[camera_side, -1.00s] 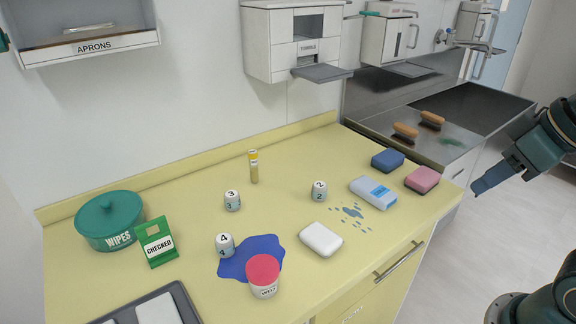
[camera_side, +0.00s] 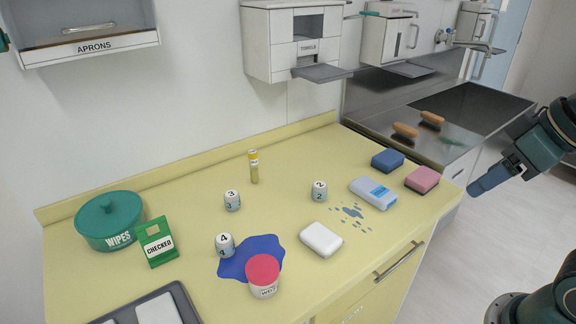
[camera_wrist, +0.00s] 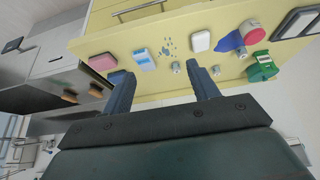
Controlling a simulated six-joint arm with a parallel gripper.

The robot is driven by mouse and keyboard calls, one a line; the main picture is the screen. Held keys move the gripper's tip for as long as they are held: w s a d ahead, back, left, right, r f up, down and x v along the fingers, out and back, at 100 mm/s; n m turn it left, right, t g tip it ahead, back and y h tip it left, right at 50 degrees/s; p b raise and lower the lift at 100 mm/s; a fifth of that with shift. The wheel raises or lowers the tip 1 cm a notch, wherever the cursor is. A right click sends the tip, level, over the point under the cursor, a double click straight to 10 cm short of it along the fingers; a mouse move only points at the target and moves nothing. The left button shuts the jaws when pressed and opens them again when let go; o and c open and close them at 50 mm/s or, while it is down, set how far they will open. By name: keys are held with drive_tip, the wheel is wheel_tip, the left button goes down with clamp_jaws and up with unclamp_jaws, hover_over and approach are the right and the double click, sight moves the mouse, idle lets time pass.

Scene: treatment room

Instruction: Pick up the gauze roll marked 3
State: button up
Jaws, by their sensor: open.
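The gauze roll marked 3 (camera_side: 232,200) is a small white cylinder with dark digits, standing upright on the yellow counter in the side view. In the wrist view a small whitish roll (camera_wrist: 217,71) just right of the right finger appears to be it, its mark too small to read. Similar rolls marked 2 (camera_side: 319,191) and 4 (camera_side: 225,245) stand to its right and in front. My gripper (camera_side: 484,186) is off the counter's right end, far from the roll. In the wrist view my gripper (camera_wrist: 156,70) has its two blue fingers apart with nothing held.
A yellow-capped tube (camera_side: 254,167) stands behind the roll. Counter around roll 3 is clear.

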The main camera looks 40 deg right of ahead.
drive_tip(key=w+a+r+n+y, duration=0.1)
drive_tip(key=w+a+r+n, duration=0.25)
drive_tip(key=w, duration=0.75)
drive_tip(key=n+g+y, duration=0.3)
drive_tip(key=n, duration=0.5)
hover_over(232, 194)
drive_tip(key=s+d, duration=0.3)
drive_tip(key=d, duration=0.1)
wheel_tip(232, 194, down, 14)
drive_tip(key=r, duration=0.1)
drive_tip(key=shift+d+x, duration=0.2)
drive_tip(key=shift+x, duration=4.25)
drive_tip(key=shift+f, duration=0.2)
drive_tip(key=shift+x, duration=2.5)
drive_tip(key=shift+d, duration=0.1)
